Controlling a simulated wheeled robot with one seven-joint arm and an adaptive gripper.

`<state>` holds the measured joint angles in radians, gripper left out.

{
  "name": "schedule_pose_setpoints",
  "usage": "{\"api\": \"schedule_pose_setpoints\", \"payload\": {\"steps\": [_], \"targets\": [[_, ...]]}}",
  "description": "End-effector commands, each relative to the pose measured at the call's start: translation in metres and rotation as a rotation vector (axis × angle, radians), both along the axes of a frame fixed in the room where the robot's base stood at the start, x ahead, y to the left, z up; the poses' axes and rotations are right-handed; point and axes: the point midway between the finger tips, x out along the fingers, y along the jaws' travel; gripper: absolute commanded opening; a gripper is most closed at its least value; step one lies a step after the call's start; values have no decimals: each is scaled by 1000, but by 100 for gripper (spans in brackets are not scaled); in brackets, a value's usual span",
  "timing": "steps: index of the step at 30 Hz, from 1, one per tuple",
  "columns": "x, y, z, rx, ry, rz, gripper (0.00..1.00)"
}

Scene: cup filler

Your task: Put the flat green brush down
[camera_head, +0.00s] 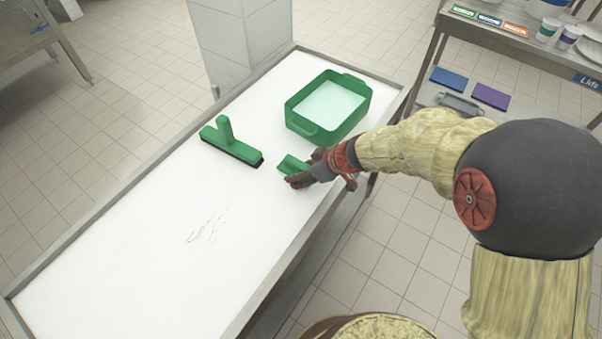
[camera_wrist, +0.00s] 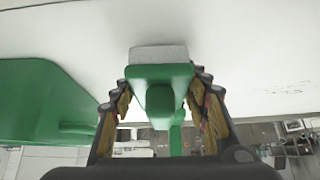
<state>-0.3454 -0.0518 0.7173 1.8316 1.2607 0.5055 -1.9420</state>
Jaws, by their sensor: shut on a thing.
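The flat green brush (camera_head: 291,165) is in my gripper (camera_head: 303,173), above or on the white table, near its right edge. In the wrist view, the brush (camera_wrist: 160,73) lies between the two fingers of my gripper (camera_wrist: 163,95), with its pale grey bristle block (camera_wrist: 159,53) against the white surface. I cannot tell whether the bristles touch the table. My fingers hide part of the brush in the head view.
A second green brush (camera_head: 232,147) with black bristles and an upright handle stands left of my gripper. A green tub (camera_head: 311,134) of pale liquid stands just behind; its wall fills the wrist view's left (camera_wrist: 45,105). Dark crumbs (camera_head: 206,230) lie on the otherwise clear near table (camera_head: 110,270).

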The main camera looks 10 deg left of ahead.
Motion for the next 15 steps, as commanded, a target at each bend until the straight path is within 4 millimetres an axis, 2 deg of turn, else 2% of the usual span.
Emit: {"api": "schedule_pose_setpoints", "payload": {"steps": [15], "targets": [[0,0,-6,0,0,0,5]]}}
